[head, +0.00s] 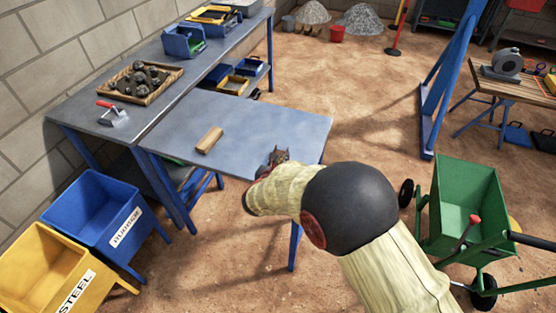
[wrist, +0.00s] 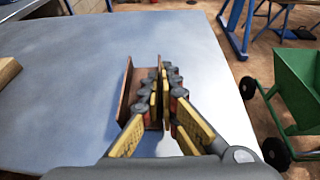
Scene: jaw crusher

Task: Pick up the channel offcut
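The channel offcut (wrist: 127,92) is a short, rusty brown U-shaped piece in the wrist view, its open side towards me. In the head view the channel offcut (head: 281,155) is a small brown shape at the near right part of the grey-blue table (head: 240,112), partly hidden by my arm. My gripper (wrist: 162,88) has its two fingers close together on the offcut's right wall, one finger inside the channel and one outside. It looks shut on that wall. I cannot tell whether the offcut touches the table. In the head view my gripper is mostly hidden behind my wrist.
A wooden block (head: 210,140) lies left of the offcut on the table. A trowel (head: 113,114) and a tray of dark lumps (head: 172,71) are on the bench behind. A blue bin (head: 95,210) and yellow bin (head: 45,265) stand left, a green cart (head: 447,205) right.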

